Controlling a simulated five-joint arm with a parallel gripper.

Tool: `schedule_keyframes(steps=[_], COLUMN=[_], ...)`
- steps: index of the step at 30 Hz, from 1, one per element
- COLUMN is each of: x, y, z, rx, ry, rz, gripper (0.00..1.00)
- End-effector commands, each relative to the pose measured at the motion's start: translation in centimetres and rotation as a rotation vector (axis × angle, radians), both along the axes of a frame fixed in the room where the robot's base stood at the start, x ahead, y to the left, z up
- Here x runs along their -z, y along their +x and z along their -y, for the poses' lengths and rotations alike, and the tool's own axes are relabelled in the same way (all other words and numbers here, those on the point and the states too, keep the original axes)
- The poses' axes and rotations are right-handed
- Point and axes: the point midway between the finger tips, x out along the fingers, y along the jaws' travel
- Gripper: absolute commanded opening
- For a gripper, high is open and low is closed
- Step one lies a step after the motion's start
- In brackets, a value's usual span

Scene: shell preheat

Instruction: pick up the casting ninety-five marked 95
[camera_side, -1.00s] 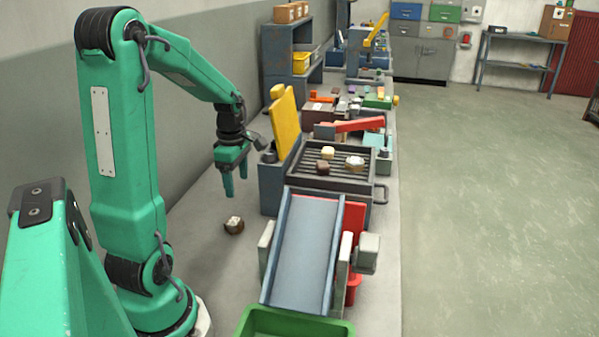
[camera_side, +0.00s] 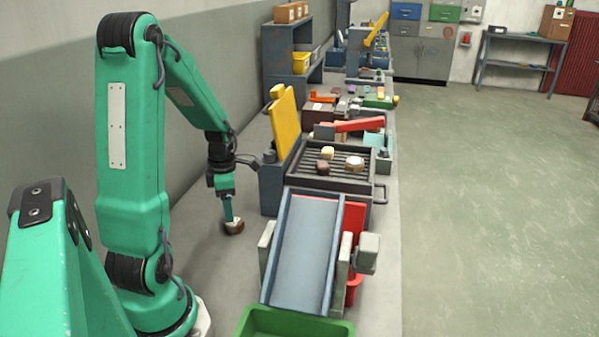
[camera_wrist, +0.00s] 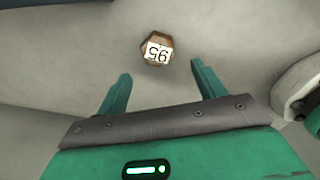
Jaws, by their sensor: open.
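The casting (camera_side: 235,227) marked 95 is a small brown piece with a white top label, lying on the grey bench left of the ramp. In the wrist view the casting (camera_wrist: 157,49) shows its label upside down, just beyond the fingertips and between their lines. My gripper (camera_side: 229,219) is low over the bench, right at the casting in the side view. In the wrist view my gripper (camera_wrist: 160,70) is open with nothing between its fingers. Whether a finger touches the casting cannot be told.
A grey ramp (camera_side: 303,250) slopes to a green bin (camera_side: 295,322) on the right. Behind it a grill tray (camera_side: 330,182) holds several small pieces, with a raised yellow plate (camera_side: 285,128) beside it. The bench around the casting is clear.

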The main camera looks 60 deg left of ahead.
Motion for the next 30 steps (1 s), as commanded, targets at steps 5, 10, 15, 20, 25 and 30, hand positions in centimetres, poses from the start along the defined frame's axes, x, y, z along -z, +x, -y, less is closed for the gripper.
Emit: schedule_keyframes(steps=[5,10,15,20,25,30], x=[0.3,0.7,2.0,3.7,5.0,5.5], y=[0.0,0.0,0.2,0.3,0.3,0.3], z=[0.0,0.0,0.1,0.1,0.1,0.1], rx=[0.001,0.001,0.002,0.002,0.001,0.001], ry=[0.000,-0.001,-0.002,-0.003,-0.002,-0.001], rz=[0.000,-0.001,-0.002,-0.003,-0.002,-0.001], gripper=[0.69,0.69,0.69,0.69,0.69,0.69])
